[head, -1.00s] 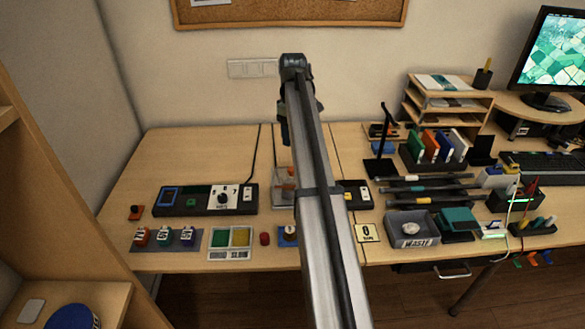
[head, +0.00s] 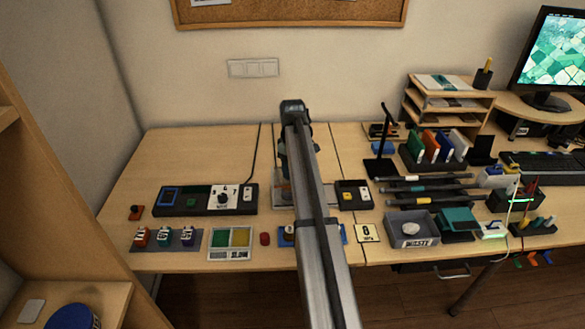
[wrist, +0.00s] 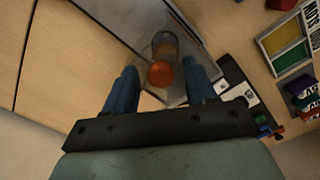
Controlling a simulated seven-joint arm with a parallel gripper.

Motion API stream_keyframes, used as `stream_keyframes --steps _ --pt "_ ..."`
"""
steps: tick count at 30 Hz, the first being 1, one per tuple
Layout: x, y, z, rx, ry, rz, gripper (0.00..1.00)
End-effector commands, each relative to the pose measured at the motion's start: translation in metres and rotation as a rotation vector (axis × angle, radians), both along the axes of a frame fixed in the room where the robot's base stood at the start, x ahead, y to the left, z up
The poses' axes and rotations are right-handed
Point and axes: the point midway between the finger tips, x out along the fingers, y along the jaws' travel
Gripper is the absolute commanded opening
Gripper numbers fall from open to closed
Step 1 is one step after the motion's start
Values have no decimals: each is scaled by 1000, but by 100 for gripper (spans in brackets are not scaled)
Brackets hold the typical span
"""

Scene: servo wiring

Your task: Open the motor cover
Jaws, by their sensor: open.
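In the wrist view, an orange round knob (wrist: 160,74) sits at the end of a dark, partly see-through cylinder (wrist: 165,46). Which part is the motor cover I cannot tell for sure. They stand over a grey, glossy plate (wrist: 139,27). My gripper (wrist: 162,72) is open, with one blue finger on each side of the knob and a gap at both sides. In the head view, my arm hides the knob and most of my gripper; part of the grey plate (head: 281,193) shows left of the arm.
A dark control panel (head: 178,201) lies left of the plate, and a small dark box (head: 353,194) right of it. In front are a green and yellow tray (head: 231,242) and a red button (head: 265,239). The waste bin (head: 411,229) is farther right. The table's back left is clear.

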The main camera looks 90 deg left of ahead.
Motion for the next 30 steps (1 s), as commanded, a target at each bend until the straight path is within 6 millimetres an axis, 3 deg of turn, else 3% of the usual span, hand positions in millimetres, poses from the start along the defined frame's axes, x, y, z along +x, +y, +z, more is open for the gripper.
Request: stream_keyframes --steps 12,30 --pt "0 0 -6 0 0 0 56" --pt "0 0 -6 0 0 0 0"
